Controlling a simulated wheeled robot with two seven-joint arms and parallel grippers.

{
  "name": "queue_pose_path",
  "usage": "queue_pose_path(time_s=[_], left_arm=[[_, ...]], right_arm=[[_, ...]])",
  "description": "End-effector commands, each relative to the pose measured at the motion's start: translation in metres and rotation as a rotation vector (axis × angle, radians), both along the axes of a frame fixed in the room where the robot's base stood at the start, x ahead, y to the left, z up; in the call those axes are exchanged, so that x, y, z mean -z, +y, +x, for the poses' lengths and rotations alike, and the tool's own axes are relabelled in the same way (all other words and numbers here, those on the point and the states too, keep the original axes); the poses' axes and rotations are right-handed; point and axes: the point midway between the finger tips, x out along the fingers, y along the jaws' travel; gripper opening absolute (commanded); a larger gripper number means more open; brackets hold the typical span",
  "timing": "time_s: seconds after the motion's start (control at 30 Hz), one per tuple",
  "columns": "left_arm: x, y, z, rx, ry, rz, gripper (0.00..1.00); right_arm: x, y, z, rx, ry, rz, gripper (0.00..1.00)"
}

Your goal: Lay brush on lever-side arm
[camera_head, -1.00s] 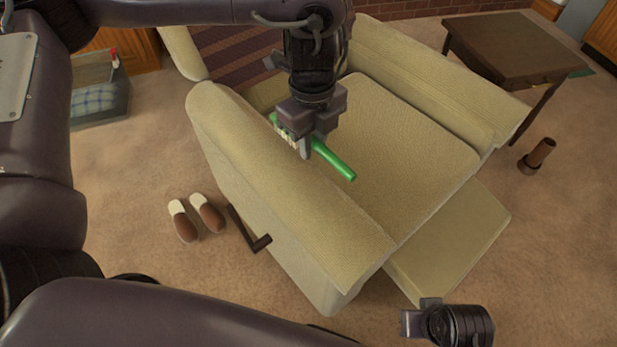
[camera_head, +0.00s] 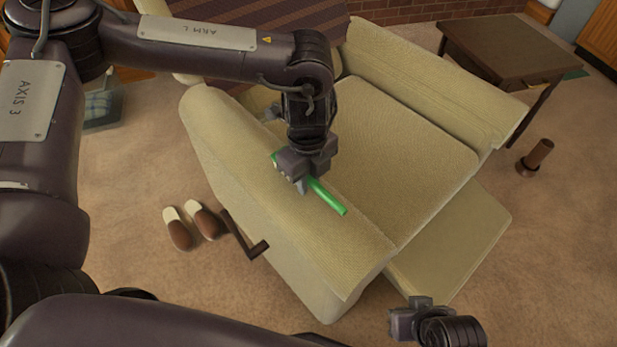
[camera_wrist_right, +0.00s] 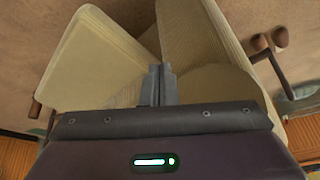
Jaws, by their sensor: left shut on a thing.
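The green brush (camera_head: 328,198) is in my left gripper (camera_head: 302,186), shut around its head end. The handle slants down to the right over the lever-side arm (camera_head: 225,130) of the beige recliner, the arm nearer me. The brush is close above or touching that arm; I cannot tell which. The bristles are mostly hidden by the gripper. The dark lever (camera_head: 243,238) sticks out from this side of the chair. My right gripper (camera_head: 408,318) is low in the head view, near the footrest, empty; its fingers (camera_wrist_right: 158,85) are together in the wrist view.
The recliner's seat (camera_head: 400,150) and raised footrest (camera_head: 450,240) are bare. Slippers (camera_head: 190,225) lie on the carpet by the lever. A brown table (camera_head: 500,60) and a brown cylindrical object (camera_head: 536,157) stand right of the chair.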

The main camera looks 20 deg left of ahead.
Motion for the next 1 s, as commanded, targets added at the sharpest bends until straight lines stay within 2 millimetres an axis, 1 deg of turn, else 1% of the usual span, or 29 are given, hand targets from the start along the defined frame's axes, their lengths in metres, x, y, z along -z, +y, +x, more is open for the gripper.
queue_pose_path(time_s=[0.17, 0.2, 0.33, 0.6, 0.73, 0.87, 0.97, 1.0], left_arm=[[0.005, 0.000, 0.000, 0.000, 0.000, 0.000, 0.00], [0.004, 0.000, 0.000, 0.000, 0.000, 0.000, 0.25], [0.004, 0.000, 0.000, 0.000, 0.000, 0.000, 0.42], [0.003, 0.000, 0.000, 0.000, 0.000, 0.000, 0.42], [-0.005, 0.000, 0.000, 0.000, -0.002, -0.001, 0.42], [-0.027, 0.000, 0.001, 0.001, -0.004, -0.002, 0.42], [-0.050, 0.001, 0.001, 0.001, -0.003, -0.001, 0.42], [-0.059, 0.001, 0.001, 0.001, -0.004, -0.002, 0.42]], right_arm=[[0.001, 0.000, 0.000, -0.001, -0.002, 0.001, 0.00], [0.000, 0.001, 0.000, -0.001, -0.002, 0.001, 0.00], [0.001, 0.001, -0.001, -0.002, 0.000, 0.002, 0.00], [0.001, 0.001, -0.002, -0.002, 0.003, 0.001, 0.00], [0.000, 0.000, -0.003, -0.002, 0.008, 0.000, 0.00], [-0.001, -0.003, -0.008, 0.004, 0.040, -0.014, 0.00], [-0.001, -0.009, -0.012, 0.012, 0.073, -0.032, 0.00], [-0.001, -0.013, -0.010, 0.020, 0.084, -0.044, 0.00]])
